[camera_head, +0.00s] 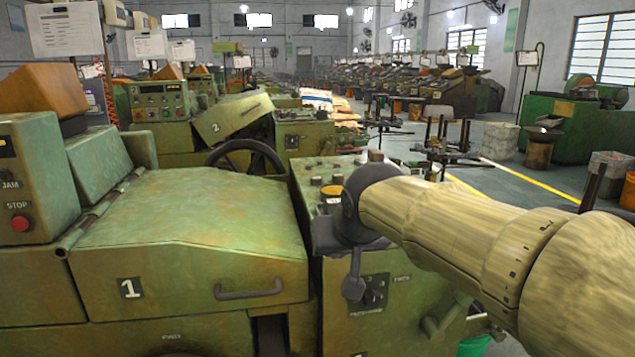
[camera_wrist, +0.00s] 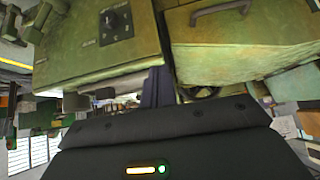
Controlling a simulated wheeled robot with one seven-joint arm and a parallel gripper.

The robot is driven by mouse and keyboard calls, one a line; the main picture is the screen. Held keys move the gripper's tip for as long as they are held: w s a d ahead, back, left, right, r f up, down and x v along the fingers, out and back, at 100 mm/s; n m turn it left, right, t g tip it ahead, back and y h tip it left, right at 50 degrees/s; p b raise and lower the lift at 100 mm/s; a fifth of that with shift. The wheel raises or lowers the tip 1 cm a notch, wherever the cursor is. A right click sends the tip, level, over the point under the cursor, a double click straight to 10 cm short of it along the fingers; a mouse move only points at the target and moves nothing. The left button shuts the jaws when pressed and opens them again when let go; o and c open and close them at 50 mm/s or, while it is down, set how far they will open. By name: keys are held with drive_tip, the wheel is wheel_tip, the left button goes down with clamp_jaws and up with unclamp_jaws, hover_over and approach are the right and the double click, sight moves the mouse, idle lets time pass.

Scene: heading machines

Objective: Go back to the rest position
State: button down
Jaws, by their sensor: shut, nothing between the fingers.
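My arm (camera_head: 470,230) reaches in from the right in the head view, in a pale covering. My gripper (camera_head: 353,287) is dark and points down at its end, in front of the green machine marked 1 (camera_head: 190,230). The gripper looks shut and empty. In the wrist view its dark fingers (camera_wrist: 158,88) stand together above the black wrist housing. The wrist view appears upside down. It shows the machine's knob panel (camera_wrist: 116,22) and its cover handle (camera_wrist: 222,10). I cannot tell the exact gap between the gripper and the machine front.
The machine's control box with a red stop button (camera_head: 20,223) is at the left. A black handwheel (camera_head: 245,158) stands behind the cover. A machine marked 2 (camera_head: 225,118) is farther back. Grey aisle floor with a yellow line (camera_head: 540,183) is open at the right, beyond my arm.

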drive_tip(key=s+d+f+m+g+h, duration=0.15)
drive_tip(key=s+d+f, duration=0.3)
drive_tip(key=f, duration=0.45)
drive_tip(key=s+d+f+g, duration=0.25)
drive_tip(key=s+f, duration=0.25)
drive_tip(key=f, duration=0.4)
drive_tip(key=s+d+f+g, duration=0.2)
drive_tip(key=s+d+f, duration=0.3)
drive_tip(key=f, duration=0.3)
wheel_tip(320, 180, up, 26)
drive_tip(key=p, duration=2.7)
drive_tip(key=shift+w+a, duration=0.35)
drive_tip(key=shift+w, duration=0.1)
drive_tip(key=shift+w, duration=0.15)
drive_tip(key=shift+d, duration=0.1)
